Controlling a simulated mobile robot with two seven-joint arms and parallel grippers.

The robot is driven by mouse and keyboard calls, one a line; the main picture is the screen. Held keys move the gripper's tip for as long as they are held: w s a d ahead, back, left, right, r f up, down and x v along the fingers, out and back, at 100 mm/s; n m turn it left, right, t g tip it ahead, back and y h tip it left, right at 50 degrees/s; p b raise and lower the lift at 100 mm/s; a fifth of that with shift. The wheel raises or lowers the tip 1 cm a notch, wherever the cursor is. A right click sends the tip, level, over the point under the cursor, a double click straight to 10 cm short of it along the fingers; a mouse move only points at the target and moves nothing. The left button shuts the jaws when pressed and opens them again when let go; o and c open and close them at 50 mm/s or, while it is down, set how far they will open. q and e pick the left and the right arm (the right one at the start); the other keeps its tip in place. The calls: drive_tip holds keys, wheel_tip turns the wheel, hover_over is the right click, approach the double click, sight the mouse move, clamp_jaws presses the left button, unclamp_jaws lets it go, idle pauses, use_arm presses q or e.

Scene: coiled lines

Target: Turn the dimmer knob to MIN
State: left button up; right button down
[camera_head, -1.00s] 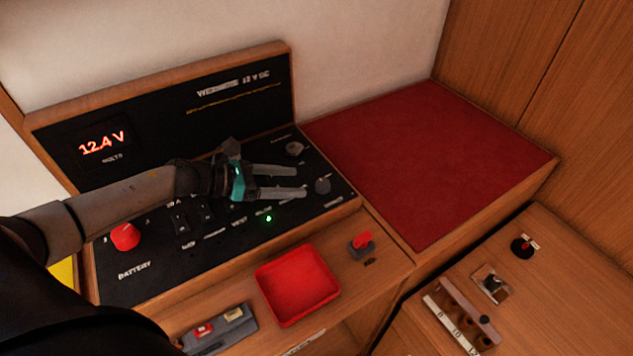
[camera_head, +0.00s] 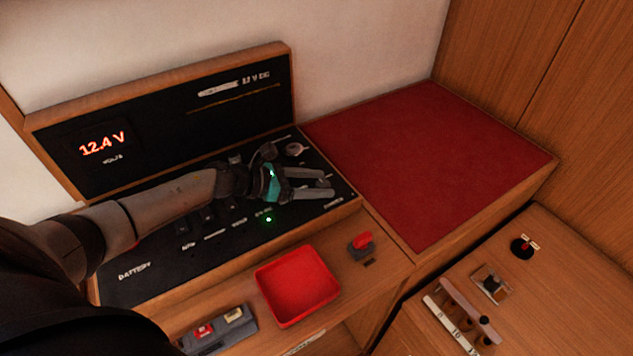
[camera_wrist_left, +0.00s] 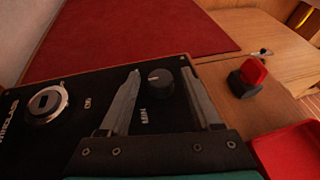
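The dimmer knob (camera_wrist_left: 160,82) is a small dark round knob on the black panel, with a MIN label printed near it in the left wrist view. A faint pale mark shows on its top, but its exact setting is hard to read. My left gripper (camera_wrist_left: 161,70) is open, with one finger on each side of the knob and gaps visible between. In the head view the left gripper (camera_head: 329,183) lies low over the panel's right end, and its fingers largely hide the knob. My right gripper is not in view.
A round metal key-type switch (camera_wrist_left: 46,103) sits left of the fingers. A red switch (camera_head: 361,243) and a red tray (camera_head: 297,286) are on the wooden ledge in front. A red cushion (camera_head: 425,165) lies right of the panel. The display (camera_head: 101,144) reads 12.4 V.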

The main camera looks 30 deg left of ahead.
use_arm(q)
clamp_jaws()
idle(0.4)
